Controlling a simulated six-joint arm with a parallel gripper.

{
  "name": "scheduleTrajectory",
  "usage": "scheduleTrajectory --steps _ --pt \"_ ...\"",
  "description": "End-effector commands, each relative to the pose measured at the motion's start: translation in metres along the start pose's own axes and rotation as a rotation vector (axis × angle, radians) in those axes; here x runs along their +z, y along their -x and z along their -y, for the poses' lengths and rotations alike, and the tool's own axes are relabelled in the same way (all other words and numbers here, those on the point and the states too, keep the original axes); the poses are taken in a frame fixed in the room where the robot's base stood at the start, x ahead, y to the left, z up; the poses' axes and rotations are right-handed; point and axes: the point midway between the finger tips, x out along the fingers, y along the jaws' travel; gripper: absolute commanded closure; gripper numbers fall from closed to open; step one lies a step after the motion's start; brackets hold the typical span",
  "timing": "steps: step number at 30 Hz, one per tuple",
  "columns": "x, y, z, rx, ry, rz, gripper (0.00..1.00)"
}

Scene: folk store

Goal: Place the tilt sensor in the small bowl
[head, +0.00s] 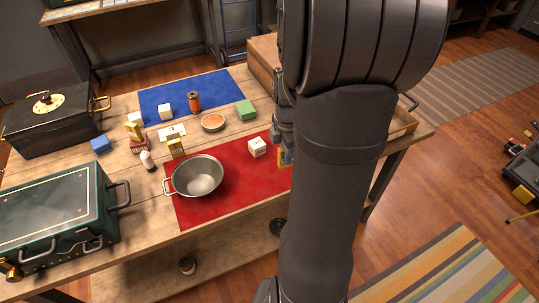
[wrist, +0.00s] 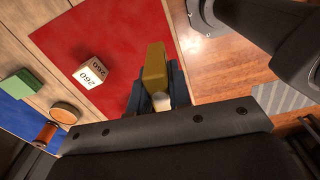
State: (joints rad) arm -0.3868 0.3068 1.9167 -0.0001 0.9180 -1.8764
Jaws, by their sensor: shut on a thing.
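My gripper (wrist: 157,88) is shut on an ochre-yellow block, perhaps the tilt sensor (wrist: 155,63), with a pale round part showing between the fingers. In the head view, my arm hides most of the gripper, and only a bit of blue and yellow shows beside it at the red mat's right side. A small round bowl (head: 213,124) with an orange-brown inside stands at the blue mat's front edge. It also shows at lower left in the wrist view (wrist: 64,113), well apart from my gripper. I cannot tell how high the block is held.
A metal pot with handles (head: 198,178) stands on the red mat (head: 225,205). A white cube marked 260 (head: 257,147) lies between pot and gripper. A green block (head: 246,110) and an orange-brown spool (head: 194,102) are near the bowl. Dark and green cases (head: 55,225) fill the left side.

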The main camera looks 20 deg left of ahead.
Motion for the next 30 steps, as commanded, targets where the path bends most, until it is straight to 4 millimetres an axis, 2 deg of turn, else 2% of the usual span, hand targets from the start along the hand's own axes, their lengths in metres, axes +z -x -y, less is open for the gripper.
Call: scheduleTrajectory --steps 6,11,14,24,30 --pt "0.008 0.006 0.006 0.001 0.002 0.0 1.0" --pt "-0.004 0.007 -0.001 0.0 0.082 0.0 1.0" --pt "-0.024 0.008 -0.012 0.0 0.206 0.0 1.0" --pt "-0.11 0.012 -0.045 0.0 0.715 0.0 1.0" --pt "-0.136 0.013 -0.051 -0.001 0.86 -0.001 1.0"
